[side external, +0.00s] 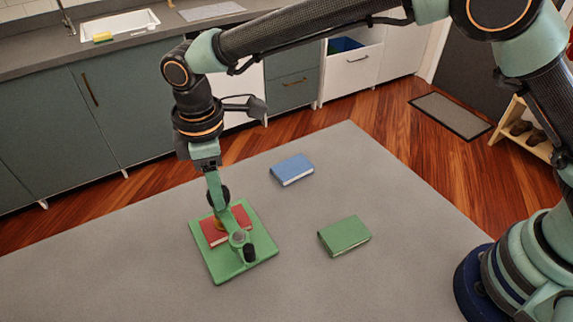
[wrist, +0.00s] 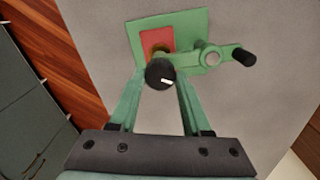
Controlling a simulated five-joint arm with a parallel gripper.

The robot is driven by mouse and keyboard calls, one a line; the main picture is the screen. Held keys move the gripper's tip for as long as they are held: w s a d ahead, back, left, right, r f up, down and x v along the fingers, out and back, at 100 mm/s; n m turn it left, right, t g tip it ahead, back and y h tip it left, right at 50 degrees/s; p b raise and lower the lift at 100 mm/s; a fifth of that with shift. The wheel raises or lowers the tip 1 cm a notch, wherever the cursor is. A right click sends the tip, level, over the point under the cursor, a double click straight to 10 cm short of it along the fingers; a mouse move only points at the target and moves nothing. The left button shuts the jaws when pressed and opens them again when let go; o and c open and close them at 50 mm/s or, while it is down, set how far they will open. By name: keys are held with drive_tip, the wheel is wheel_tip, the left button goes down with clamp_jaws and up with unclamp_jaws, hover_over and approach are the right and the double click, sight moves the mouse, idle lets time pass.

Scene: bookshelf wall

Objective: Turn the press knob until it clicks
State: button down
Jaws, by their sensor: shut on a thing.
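The press has a green base plate (side external: 228,268) lying on the grey table, with a red book (side external: 240,215) on it. A green press arm (wrist: 190,58) runs over the book to a round post and ends in a black grip (wrist: 245,57). The round black press knob (wrist: 160,73) has a white mark on its top and sits over the red book, above a brass-coloured part (side external: 220,224). My gripper (side external: 217,194) points down from above, shut on the knob, with one finger on each side of it in the wrist view. The side view partly hides the knob behind the fingers.
A blue book (side external: 292,169) and a green book (side external: 344,236) lie on the table (side external: 130,270), apart from the press. The table between them is clear. Kitchen cabinets with a sink (side external: 121,24) stand beyond the table.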

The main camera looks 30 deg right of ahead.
drive_tip(key=m, duration=0.4)
drive_tip(key=shift+m, duration=0.4)
drive_tip(key=m, duration=0.4)
drive_tip(key=shift+r+m, duration=0.1)
drive_tip(key=shift+m, duration=0.2)
drive_tip(key=m, duration=0.4)
drive_tip(key=shift+s, duration=0.1)
drive_tip(key=shift+m, duration=2.1)
drive_tip(key=shift+a, duration=0.1)
drive_tip(key=shift+c, duration=1.8)
unclamp_jaws()
